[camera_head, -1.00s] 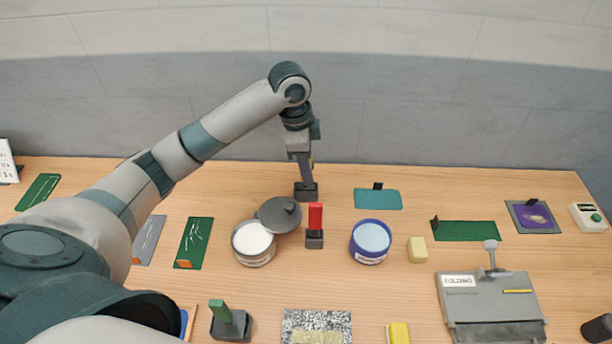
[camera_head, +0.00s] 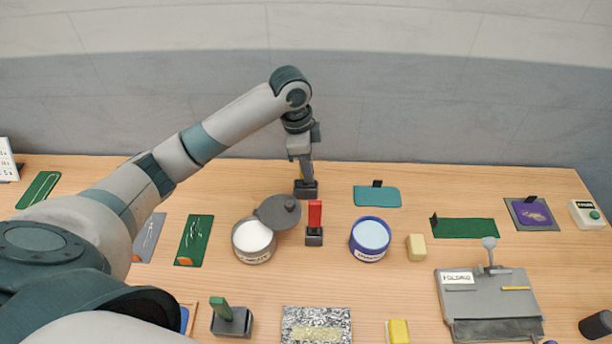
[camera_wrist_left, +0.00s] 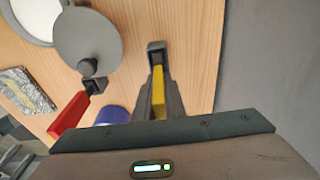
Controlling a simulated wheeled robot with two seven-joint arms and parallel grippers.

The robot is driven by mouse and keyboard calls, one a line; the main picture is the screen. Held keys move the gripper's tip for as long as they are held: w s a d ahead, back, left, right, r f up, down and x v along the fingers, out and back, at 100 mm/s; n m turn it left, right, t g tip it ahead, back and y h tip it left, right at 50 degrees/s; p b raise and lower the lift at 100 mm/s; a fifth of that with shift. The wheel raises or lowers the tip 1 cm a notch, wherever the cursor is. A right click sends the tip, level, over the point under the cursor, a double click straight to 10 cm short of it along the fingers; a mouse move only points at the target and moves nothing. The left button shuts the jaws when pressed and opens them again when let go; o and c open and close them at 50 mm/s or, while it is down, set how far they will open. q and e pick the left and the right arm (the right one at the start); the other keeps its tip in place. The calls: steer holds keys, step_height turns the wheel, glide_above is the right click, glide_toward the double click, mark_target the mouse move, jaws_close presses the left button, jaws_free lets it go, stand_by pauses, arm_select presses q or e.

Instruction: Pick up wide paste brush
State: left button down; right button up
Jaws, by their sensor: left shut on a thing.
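My left gripper (camera_wrist_left: 157,95) is shut on the yellow handle of a brush (camera_wrist_left: 159,92), which stands in a small dark holder (camera_wrist_left: 156,46). In the head view my left gripper (camera_head: 304,174) points down at this dark holder (camera_head: 305,191) near the back of the table. The brush's lower end is hidden in the holder, so its width cannot be seen. A red-handled brush (camera_head: 315,214) and a green-handled brush (camera_head: 220,310) stand in other dark holders nearer the front.
An open white tub (camera_head: 252,242) with a grey lid (camera_head: 277,212) leaning on it and a blue tub (camera_head: 370,240) stand in front of the gripper. A folding press (camera_head: 490,295) is at front right. The wall (camera_head: 420,110) rises behind the table.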

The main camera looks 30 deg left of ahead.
arm_select(q)
steer(key=shift+w+r+b, duration=0.1)
steer(key=shift+r+b, duration=0.45)
steer(key=shift+r, duration=0.35)
steer(key=shift+d+r+b, duration=0.2)
steer(key=shift+r+b, duration=0.35)
steer(key=shift+r, duration=0.65)
steer(key=d+r+b, duration=0.2)
steer(key=d+r, duration=0.4)
steer(key=d, duration=0.5)
steer(key=shift+s+d+r, duration=0.15)
steer(key=shift+s+r, duration=0.2)
steer(key=shift+r, duration=0.05)
